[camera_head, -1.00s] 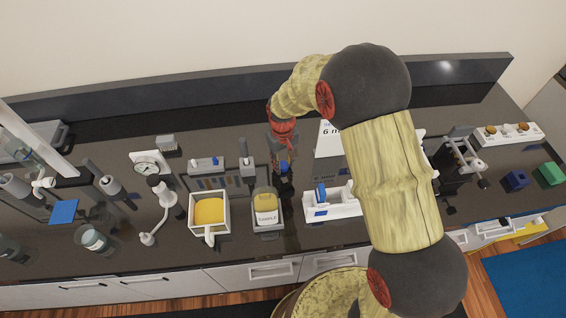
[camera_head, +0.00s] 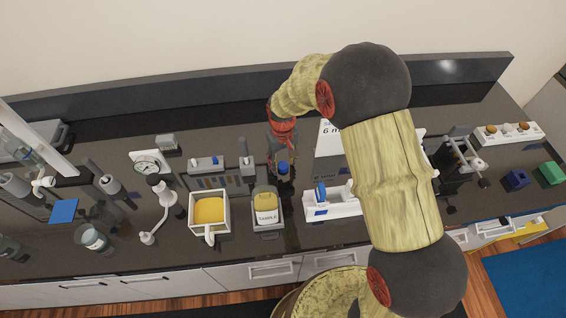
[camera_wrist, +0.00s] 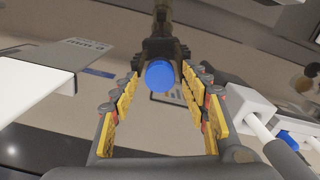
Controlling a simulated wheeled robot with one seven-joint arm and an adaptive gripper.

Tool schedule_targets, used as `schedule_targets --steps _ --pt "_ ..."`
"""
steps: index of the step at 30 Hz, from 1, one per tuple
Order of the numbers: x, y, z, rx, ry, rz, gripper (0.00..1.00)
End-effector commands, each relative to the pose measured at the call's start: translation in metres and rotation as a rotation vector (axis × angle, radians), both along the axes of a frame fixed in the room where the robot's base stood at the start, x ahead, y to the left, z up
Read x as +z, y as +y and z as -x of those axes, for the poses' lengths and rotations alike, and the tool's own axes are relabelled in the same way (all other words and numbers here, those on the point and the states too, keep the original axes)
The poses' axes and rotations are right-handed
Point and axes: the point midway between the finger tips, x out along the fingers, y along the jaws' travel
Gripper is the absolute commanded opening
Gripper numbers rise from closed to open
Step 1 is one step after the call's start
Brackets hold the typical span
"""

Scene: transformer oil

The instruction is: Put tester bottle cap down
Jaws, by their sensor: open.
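A round blue cap (camera_head: 283,167) shows right at the end of my gripper (camera_head: 281,155), behind the sample container. In the wrist view the blue cap (camera_wrist: 160,75) lies between and beyond the fingertips, in front of a dark upright thing. I cannot tell what the cap rests on. The clear sample container (camera_head: 267,216) with yellow oil and a "SAMPLE" label stands in front of the gripper.
A white jug of yellow oil (camera_head: 209,212) stands to the left. A white device (camera_head: 333,207) with a blue part stands to the right, close to the gripper. A white sign panel (camera_head: 328,140) is behind it. A small grey post (camera_head: 247,166) stands left of the gripper.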

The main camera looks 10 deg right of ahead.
Motion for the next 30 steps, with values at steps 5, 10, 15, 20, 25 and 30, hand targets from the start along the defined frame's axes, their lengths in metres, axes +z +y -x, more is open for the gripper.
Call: schedule_targets --steps 5,10,15,20,25,30 --pt "0.033 0.001 -0.002 0.000 -0.006 -0.002 0.46" --pt "0.070 0.001 -0.001 0.000 -0.005 -0.001 0.46" --pt "0.100 0.001 -0.001 0.000 -0.003 -0.001 0.46" --pt "0.117 0.001 0.000 0.000 -0.002 -0.001 0.46" --pt "0.122 0.001 0.000 0.000 -0.002 -0.001 0.46" --pt "0.141 -0.005 0.005 -0.012 -0.023 -0.005 0.46"
